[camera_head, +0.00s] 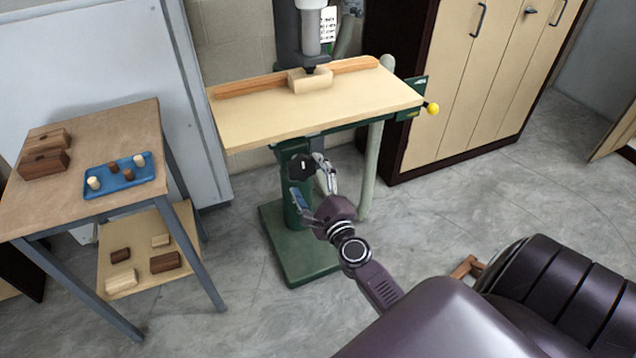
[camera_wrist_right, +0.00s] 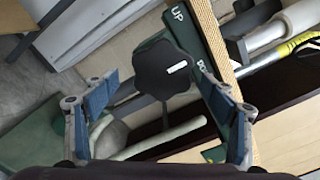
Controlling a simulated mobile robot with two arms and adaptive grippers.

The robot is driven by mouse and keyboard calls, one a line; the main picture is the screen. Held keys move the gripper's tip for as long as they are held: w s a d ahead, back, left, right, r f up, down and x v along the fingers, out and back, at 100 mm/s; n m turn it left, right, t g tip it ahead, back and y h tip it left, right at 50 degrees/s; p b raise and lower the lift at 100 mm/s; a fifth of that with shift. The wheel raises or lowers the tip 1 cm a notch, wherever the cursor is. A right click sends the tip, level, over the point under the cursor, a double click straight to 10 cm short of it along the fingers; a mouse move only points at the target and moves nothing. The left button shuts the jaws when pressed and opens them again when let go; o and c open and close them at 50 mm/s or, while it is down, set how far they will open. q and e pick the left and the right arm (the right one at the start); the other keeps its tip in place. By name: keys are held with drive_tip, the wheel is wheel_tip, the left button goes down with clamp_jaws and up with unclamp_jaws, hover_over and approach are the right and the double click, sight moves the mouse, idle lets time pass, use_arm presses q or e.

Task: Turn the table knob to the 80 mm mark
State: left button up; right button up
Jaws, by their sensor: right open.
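The black lobed table knob (camera_head: 302,166) is under the front edge of the drill press table (camera_head: 262,118). In the right wrist view the knob (camera_wrist_right: 163,72) carries a short white mark, and a green plate beside it reads "UP" and the start of another word. My right gripper (camera_head: 312,180) is open just in front of the knob. In the right wrist view its two blue-padded fingers (camera_wrist_right: 160,95) stand on either side of the knob, apart from it as far as I can tell. No millimetre scale is readable. My left gripper is out of view.
A wooden block (camera_head: 310,80) sits against the fence (camera_head: 245,86) on the table, under the drill head. A side table (camera_head: 95,205) at left holds a blue tray (camera_head: 118,184) with pegs and brown blocks. A yellow ball handle (camera_head: 432,109) sticks out at right.

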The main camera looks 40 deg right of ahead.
drive_tip(key=v, duration=0.9)
drive_tip(key=shift+w, duration=0.1)
drive_tip(key=s+a+f+n+g+y, duration=0.1)
drive_tip(key=s+a+f+n+g, duration=0.3)
drive_tip(key=f, duration=0.8)
drive_tip(key=s+a+f+n+g+y, duration=0.15)
drive_tip(key=s+f+n, duration=0.25)
drive_tip(key=f+n, duration=0.5)
drive_tip(key=s+a+f+n+g+y, duration=0.2)
drive_tip(key=s+a+f+n, duration=0.15)
drive_tip(key=f, duration=1.05)
drive_tip(key=s+a+f+n+g, duration=0.1)
drive_tip(key=s+f+n+g, duration=0.3)
drive_tip(key=s, duration=1)
drive_tip(key=s+a+f+n+g, duration=0.1)
drive_tip(key=s+f+n+g, duration=0.4)
drive_tip(key=s+f+n, duration=0.4)
drive_tip(key=s+f, duration=0.4)
drive_tip(key=s, duration=0.2)
drive_tip(key=shift+s+a+f, duration=0.2)
drive_tip(key=shift+a+f, duration=0.05)
drive_tip(key=shift+a, duration=0.15)
drive_tip(key=shift+h, duration=0.25)
